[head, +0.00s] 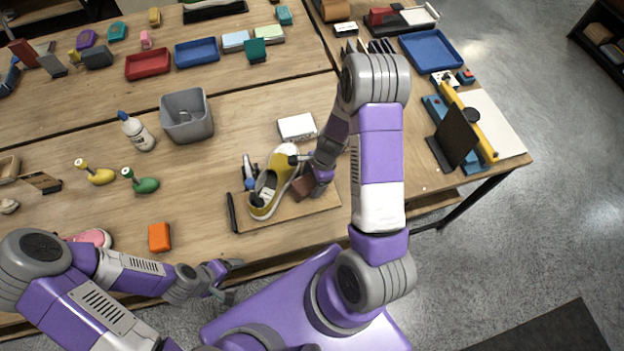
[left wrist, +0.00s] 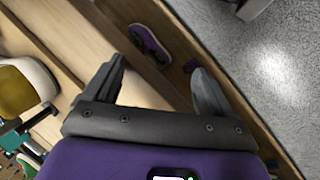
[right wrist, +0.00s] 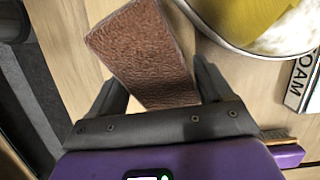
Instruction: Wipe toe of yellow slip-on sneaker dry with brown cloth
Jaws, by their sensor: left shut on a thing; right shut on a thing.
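The yellow slip-on sneaker (head: 284,162) stands on a wooden board (head: 310,213) near the table's front edge. Its yellow and white part shows at the upper right of the right wrist view (right wrist: 245,18). My right gripper (head: 303,181) is shut on the brown cloth (right wrist: 145,50), a flat textured piece beside the sneaker. In the right wrist view a strip of wood shows between cloth and sneaker. My left gripper (head: 232,280) is in front of the table edge, its fingers apart with nothing visible between them, also in the left wrist view (left wrist: 158,70).
A white box (head: 297,127) lies behind the sneaker. An orange block (head: 159,237) lies near the front edge. A purple shoe (left wrist: 150,45) shows below the tabletop.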

